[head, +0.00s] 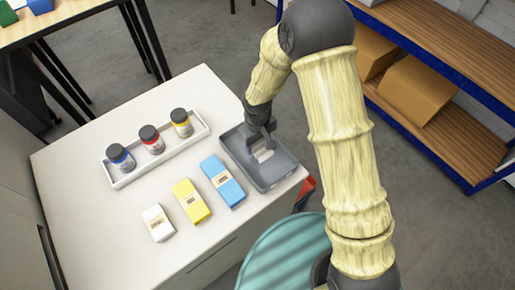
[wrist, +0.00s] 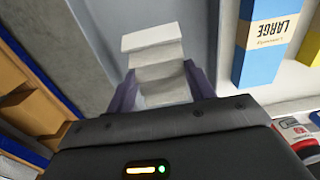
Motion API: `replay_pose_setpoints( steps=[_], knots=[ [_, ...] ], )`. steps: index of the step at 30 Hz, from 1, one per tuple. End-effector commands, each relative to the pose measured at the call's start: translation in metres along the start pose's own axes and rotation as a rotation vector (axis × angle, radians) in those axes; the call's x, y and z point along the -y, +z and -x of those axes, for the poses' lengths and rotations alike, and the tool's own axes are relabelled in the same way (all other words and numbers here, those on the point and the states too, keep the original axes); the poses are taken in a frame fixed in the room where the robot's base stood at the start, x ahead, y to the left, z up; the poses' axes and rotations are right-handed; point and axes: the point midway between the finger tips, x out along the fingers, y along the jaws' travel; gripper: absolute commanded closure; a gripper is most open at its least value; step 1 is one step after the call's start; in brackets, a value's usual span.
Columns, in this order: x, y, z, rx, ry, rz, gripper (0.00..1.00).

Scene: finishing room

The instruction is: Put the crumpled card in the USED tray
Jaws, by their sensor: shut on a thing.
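My gripper (head: 262,143) points down over the grey tray (head: 286,178) at the right side of the white worktop. It is shut on the crumpled card (head: 264,156), a small white folded piece. In the wrist view the card (wrist: 152,42) shows zigzag folds and sits between the two purple-grey fingers (wrist: 158,82). The card appears within the tray's outline. I cannot tell whether it touches the tray floor. No USED lettering is readable on the tray in either view.
A white rack (head: 120,182) holds blue, red and yellow-labelled jars. Blue (head: 222,181), yellow (head: 191,201) and white (head: 158,223) boxes lie left of the tray. A teal round surface (head: 285,255) is below the worktop's edge. Shelving with cardboard boxes (head: 418,90) stands right.

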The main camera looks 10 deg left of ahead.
Motion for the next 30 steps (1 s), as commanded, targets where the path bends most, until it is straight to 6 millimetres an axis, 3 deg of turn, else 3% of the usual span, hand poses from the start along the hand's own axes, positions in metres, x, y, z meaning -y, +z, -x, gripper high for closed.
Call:
replay_pose_setpoints(
  steps=[7,16,28,29,30],
  knots=[
    [0.0,0.001,-0.003,0.002,0.0,0.002,0.72],
    [0.0,0.001,-0.039,0.003,0.0,0.003,0.72],
    [-0.001,0.001,-0.045,0.001,0.0,-0.001,0.72],
    [-0.001,0.001,-0.044,0.001,0.0,-0.001,0.43],
    [-0.001,0.001,-0.044,0.001,0.0,-0.001,0.35]
  ],
)
